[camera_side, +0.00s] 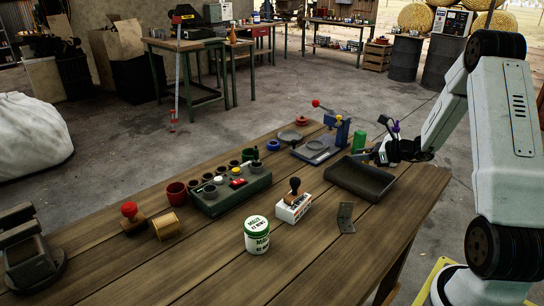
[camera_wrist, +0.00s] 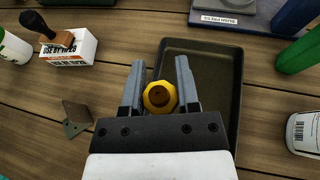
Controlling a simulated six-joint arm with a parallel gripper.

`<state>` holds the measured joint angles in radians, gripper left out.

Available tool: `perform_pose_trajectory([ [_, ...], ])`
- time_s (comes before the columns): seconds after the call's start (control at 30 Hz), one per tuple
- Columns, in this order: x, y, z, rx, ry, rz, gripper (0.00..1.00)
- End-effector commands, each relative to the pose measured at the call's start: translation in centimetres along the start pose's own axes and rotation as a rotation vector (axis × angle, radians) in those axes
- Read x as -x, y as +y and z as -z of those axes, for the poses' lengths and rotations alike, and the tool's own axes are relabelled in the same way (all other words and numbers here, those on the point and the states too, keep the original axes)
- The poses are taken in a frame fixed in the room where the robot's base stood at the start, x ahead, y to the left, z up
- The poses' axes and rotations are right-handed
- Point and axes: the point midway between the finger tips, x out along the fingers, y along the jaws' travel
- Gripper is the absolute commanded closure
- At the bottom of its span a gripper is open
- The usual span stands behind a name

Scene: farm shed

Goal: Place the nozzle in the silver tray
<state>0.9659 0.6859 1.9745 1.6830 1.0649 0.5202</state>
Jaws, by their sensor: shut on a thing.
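A yellow nozzle with a dark round opening (camera_wrist: 160,97) is between the two grey fingers of my gripper (camera_wrist: 160,82) in the wrist view, and the gripper is shut on it. The tray (camera_wrist: 212,62) looks dark grey rather than silver. It lies flat and empty behind the nozzle and fingers in the wrist view. In the side view the tray (camera_side: 358,184) is at the right part of the table, with my gripper (camera_side: 382,155) at its far right end. I cannot make out the nozzle in the side view. Its height above the tray is unclear.
A blue press (camera_side: 318,146) and a green bottle (camera_side: 359,141) stand behind the tray. A stamp on a white box (camera_side: 292,208), a metal bracket (camera_side: 345,218) and a white tub (camera_side: 257,240) are to its left. A can (camera_wrist: 305,132) stands right of the tray in the wrist view.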

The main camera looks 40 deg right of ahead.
Motion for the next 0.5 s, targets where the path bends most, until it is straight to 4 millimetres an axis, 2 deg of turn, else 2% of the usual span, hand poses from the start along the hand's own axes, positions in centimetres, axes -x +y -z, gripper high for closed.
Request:
perform_pose_trajectory([
  [0.1,-1.5,-1.2,0.3,0.0,0.0,-0.002,1.0],
  [0.5,-5.2,-3.5,3.2,-0.001,0.0,-0.001,1.0],
])
